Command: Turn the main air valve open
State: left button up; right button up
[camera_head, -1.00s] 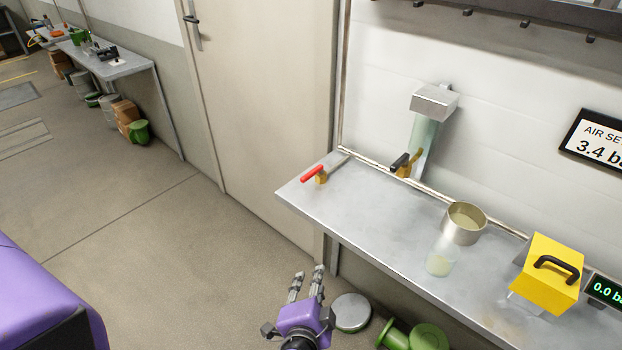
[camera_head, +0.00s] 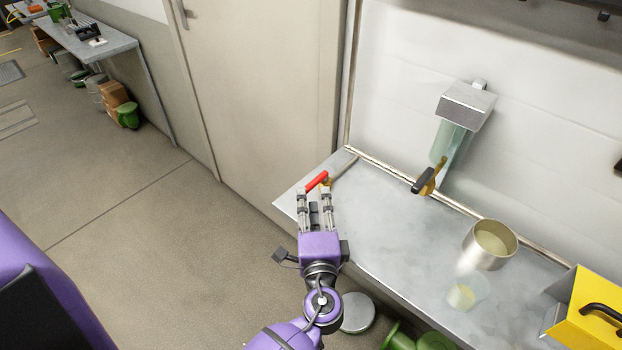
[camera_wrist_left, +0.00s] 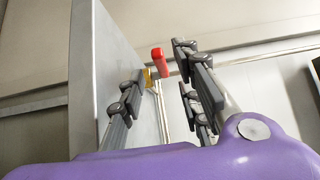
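The valve's red lever (camera_head: 317,181) sits on a small brass body (camera_head: 327,184) at the left end of the metal bench, where a pipe (camera_head: 343,167) runs in. My left gripper (camera_head: 314,200) is open, just in front of the lever, its two fingers pointing at it. In the left wrist view the red lever (camera_wrist_left: 158,62) shows between the finger tips and seems to lie beyond them; I cannot tell whether they touch. The brass body (camera_wrist_left: 149,78) is partly hidden behind the left finger there. My right gripper is not in view.
The bench (camera_head: 395,235) carries a metal cup (camera_head: 490,246), a clear beaker (camera_head: 466,293) and a yellow box (camera_head: 590,305). A filter unit (camera_head: 466,105) with a black-handled valve (camera_head: 424,181) is on the wall. A closed door (camera_head: 255,90) stands left of the bench.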

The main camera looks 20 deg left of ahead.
aim_at(312, 188)
pick_arm(q)
jog(key=p+x, duration=0.1)
jog(key=x, duration=0.5)
jog(key=shift+w, duration=0.15)
jog(key=shift+a, duration=0.1)
jog(key=shift+c, duration=0.2)
grip_shut()
